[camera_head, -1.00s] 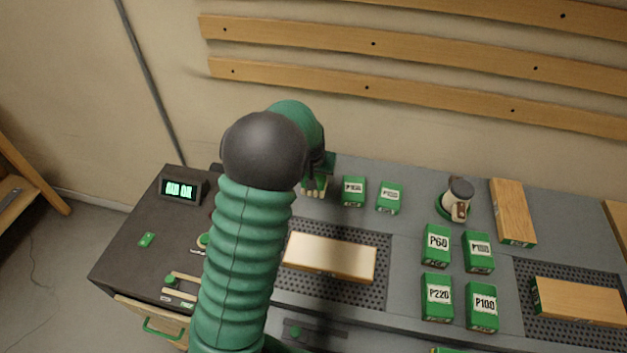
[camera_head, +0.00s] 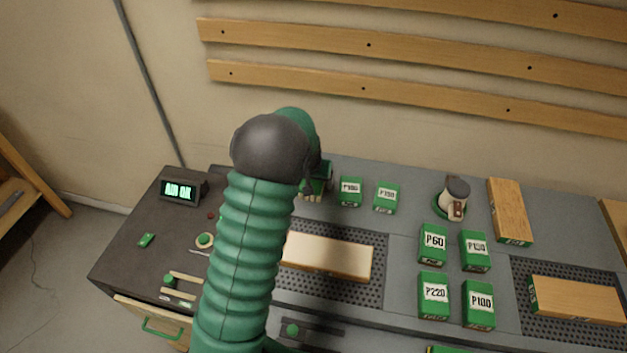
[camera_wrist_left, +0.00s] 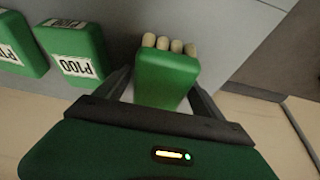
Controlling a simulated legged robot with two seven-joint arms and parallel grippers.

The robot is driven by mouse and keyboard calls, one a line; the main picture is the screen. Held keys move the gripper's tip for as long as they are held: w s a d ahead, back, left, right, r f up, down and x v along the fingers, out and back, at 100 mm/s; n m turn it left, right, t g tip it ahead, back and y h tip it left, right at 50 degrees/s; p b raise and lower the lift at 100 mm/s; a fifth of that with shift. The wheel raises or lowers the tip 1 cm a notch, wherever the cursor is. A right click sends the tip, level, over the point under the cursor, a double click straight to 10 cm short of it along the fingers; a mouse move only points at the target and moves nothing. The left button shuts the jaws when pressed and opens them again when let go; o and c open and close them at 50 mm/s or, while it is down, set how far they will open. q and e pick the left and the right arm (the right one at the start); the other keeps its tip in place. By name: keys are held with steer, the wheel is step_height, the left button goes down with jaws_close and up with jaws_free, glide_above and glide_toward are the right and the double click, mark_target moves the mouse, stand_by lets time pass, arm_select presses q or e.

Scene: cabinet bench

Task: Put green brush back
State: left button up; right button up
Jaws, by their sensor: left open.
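The green brush (camera_wrist_left: 167,78) has a green block body and a row of pale bristle tufts. In the left wrist view it lies between the two dark fingers of my open left gripper (camera_wrist_left: 160,88). Whether either finger touches it I cannot tell. In the head view a small part of the brush (camera_head: 312,197) shows at the back of the bench, beside the green abrasive boxes. My left arm and wrist hide most of the left gripper (camera_head: 318,180) there. My right gripper is not in view.
Two green labelled boxes (camera_head: 350,191) (camera_head: 386,198) stand just right of the brush. Several more, including P220 (camera_head: 433,296), stand further right. A wooden board (camera_head: 328,257) lies on a perforated panel. A cream and dark tool (camera_head: 455,197) stands near the back. The wall rises behind the bench.

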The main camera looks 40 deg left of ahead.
arm_select(q)
steer(key=shift+d, duration=0.15)
steer(key=shift+s, duration=0.1)
stand_by(0.6)
steer(key=shift+r, duration=0.15)
steer(key=p+v, duration=0.1)
steer(key=v, duration=1)
steer(key=shift+d+r, duration=0.1)
steer(key=shift+r, duration=0.25)
steer(key=s+d+f+m, duration=0.2)
steer(key=s+d, duration=0.3)
steer(key=d, duration=0.2)
steer(key=s+d+f+m+g+h, duration=0.1)
steer(key=s+d+f+m, duration=0.1)
steer(key=s+d, duration=0.3)
steer(key=s+d+f+m+h, duration=0.1)
steer(key=s+d+f, duration=0.2)
steer(key=d, duration=0.8)
steer(key=shift+s+d+f+m, duration=0.15)
steer(key=shift+s+m, duration=0.25)
steer(key=shift+s, duration=0.55)
steer(key=shift+w+a+f, duration=0.1)
steer(key=shift+w+a, duration=0.15)
steer(key=shift+a, duration=0.1)
